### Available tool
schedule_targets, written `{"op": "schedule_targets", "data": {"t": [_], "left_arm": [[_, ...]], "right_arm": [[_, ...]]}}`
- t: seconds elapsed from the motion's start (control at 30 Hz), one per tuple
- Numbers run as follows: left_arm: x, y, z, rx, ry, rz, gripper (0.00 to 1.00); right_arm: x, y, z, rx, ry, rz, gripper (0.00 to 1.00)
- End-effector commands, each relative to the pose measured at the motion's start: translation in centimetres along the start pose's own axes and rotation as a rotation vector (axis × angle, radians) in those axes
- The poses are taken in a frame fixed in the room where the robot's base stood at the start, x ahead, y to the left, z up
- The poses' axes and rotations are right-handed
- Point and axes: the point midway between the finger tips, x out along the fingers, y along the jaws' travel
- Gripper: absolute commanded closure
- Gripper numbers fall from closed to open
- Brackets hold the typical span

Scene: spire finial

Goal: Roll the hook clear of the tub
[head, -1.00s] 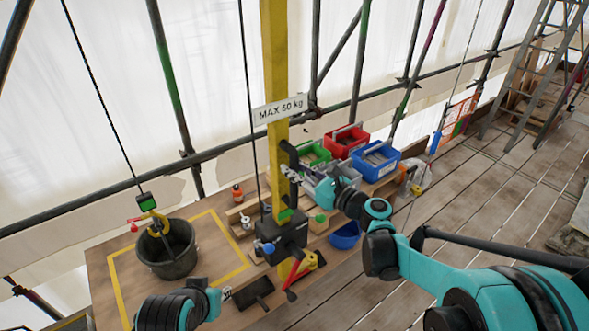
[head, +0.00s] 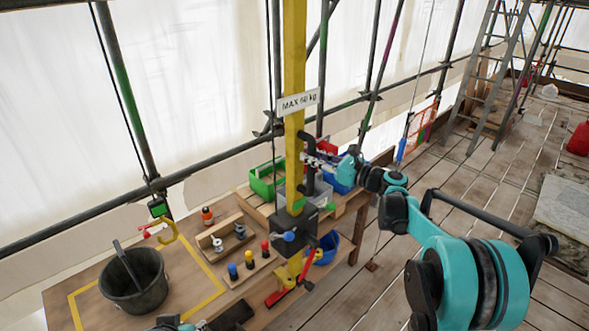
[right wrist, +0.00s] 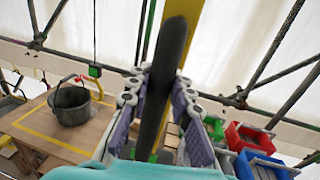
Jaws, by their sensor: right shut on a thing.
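The yellow hook (head: 166,236), with a red latch, hangs below a green block (head: 158,208) on a dark cable. In the head view it shows up and right of the black tub (head: 140,290), apart from its rim. A dark flat strip stands up from inside the tub. The tub also shows at left in the right wrist view (right wrist: 70,107). My right gripper (head: 312,162) is shut on a black upright handle (right wrist: 162,85) beside the yellow post (head: 295,90). My left arm barely enters at the bottom edge; its fingers are not clear.
A "MAX 60 kg" sign (head: 298,101) is on the post, with a dark winch box (head: 296,226) below. Colored pegs (head: 249,259) and a wooden rack stand right of the tub. Green (head: 266,180) and blue bins stand behind. A yellow outline surrounds the tub.

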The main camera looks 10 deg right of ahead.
Motion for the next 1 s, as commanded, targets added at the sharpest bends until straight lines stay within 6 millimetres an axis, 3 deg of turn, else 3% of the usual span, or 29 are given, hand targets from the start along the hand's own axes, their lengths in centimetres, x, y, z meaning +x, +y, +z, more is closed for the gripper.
{"op": "schedule_targets", "data": {"t": [0.2, 0.63, 0.67, 0.73, 1.0], "left_arm": [[0.3, 0.0, 0.2, 0.000, 0.000, 0.000, 0.70], [0.3, 0.0, 0.2, 0.000, 0.000, 0.000, 0.70], [0.3, 0.0, 0.2, 0.000, 0.000, 0.000, 0.70], [0.3, 0.0, 0.2, 0.000, 0.000, 0.000, 0.70], [0.3, 0.0, 0.2, 0.000, 0.000, 0.000, 0.70]], "right_arm": [[-0.5, -2.5, 0.1, -0.001, 0.000, -0.001, 1.00], [-0.5, -2.9, 0.1, -0.001, 0.000, 0.001, 1.00], [-0.5, -2.8, 0.1, -0.001, 0.000, 0.001, 0.74], [-0.5, -2.8, 0.0, -0.001, 0.000, 0.001, 0.58], [-0.6, -2.8, 0.0, -0.001, 0.001, 0.001, 0.58]]}}
